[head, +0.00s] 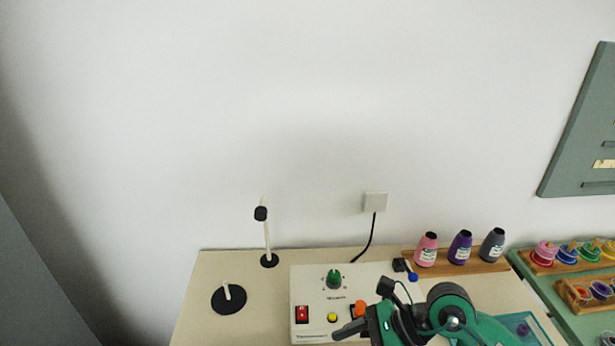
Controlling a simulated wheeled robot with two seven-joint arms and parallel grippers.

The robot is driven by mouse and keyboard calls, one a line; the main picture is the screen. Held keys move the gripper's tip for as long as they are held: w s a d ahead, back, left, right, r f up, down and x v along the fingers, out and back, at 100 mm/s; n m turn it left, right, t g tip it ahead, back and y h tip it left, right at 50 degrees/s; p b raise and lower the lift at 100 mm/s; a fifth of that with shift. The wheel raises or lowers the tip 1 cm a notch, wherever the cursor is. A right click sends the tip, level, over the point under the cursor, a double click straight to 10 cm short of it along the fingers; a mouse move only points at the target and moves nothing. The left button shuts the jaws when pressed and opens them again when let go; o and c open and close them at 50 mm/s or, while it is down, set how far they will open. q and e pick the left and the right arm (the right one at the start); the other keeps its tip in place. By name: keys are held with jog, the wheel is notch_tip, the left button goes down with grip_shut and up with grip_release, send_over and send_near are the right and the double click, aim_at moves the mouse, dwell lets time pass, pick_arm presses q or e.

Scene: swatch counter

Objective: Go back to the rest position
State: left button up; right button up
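My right gripper (348,330) is at the bottom of the head view, on a green and black arm that comes in from the lower right. Its dark fingers point left, over or in front of the right part of a white control box (313,279). I see the fingers from the side, so their opening does not show. Whether they touch the box cannot be told. My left gripper is out of view.
The box has a green knob (334,278), a red switch (302,314) and a yellow button (333,317). A thin stand (267,240) and a black disc (229,300) are left. Thread cones (460,247) and spool racks are right.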

notch_tip(320, 180, up, 14)
jog(key=w+a+f+m+t+y, duration=0.1)
jog(key=w+a+m+t+y, duration=0.15)
jog(key=m+t+y, duration=0.75)
jog(key=w+d+f+m+t+h, duration=0.1)
jog(key=w+d+m+t+h, duration=0.2)
jog(key=d+m+t+h, duration=0.7)
jog(key=w+d+f+m+t+h, duration=0.15)
jog(key=m+h, duration=0.35)
jog(key=m, duration=1)
jog(key=s+d+f+m+g+h, duration=0.4)
jog(key=f+m+g, duration=0.25)
jog(key=f, duration=0.35)
jog(key=s+d+f+m+g+h, duration=0.3)
jog(key=s+d+f+m+g, duration=0.15)
jog(key=f+m, duration=0.35)
jog(key=s+a+f+m+g+y, duration=0.1)
jog(key=s+f+g, duration=0.25)
jog(key=s, duration=0.25)
jog(key=s+a+f+m+g, duration=0.1)
jog(key=s+f+g, duration=0.25)
jog(key=s, duration=0.25)
notch_tip(320, 180, down, 32)
jog(key=s+d+f+n+g, duration=0.1)
jog(key=s+d+f+g, duration=0.1)
jog(key=s+f, duration=1.7)
jog(key=shift+s+d+f, duration=0.15)
jog(key=shift+s+d, duration=0.05)
jog(key=shift+d, duration=0.4)
